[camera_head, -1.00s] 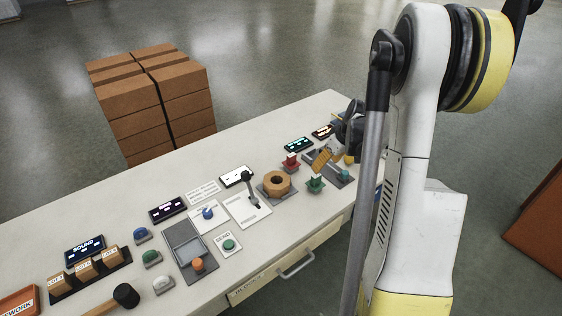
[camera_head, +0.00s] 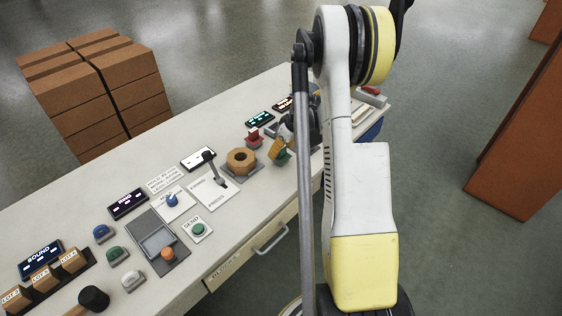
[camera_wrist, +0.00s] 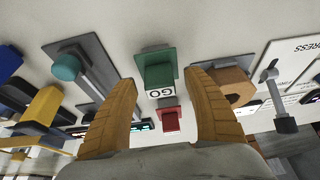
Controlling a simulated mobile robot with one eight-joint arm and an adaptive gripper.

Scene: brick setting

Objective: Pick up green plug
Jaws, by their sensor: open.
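The green plug (camera_wrist: 155,68) shows in the wrist view with a white label reading GO on it. It lies in the picture between the two tips of my open gripper (camera_wrist: 161,82), with a gap on each side. I cannot tell how far the tips are above it. In the head view the green plug (camera_head: 282,158) is partly hidden behind my gripper (camera_head: 277,148), whose orange fingers are over it. The jaws hold nothing.
A red plug (camera_wrist: 171,119) stands close by. A wooden hexagonal nut (camera_head: 241,156) sits on a grey plate to the left, beside a lever (camera_head: 208,157). A teal-knobbed lever (camera_wrist: 67,66) lies on the other side.

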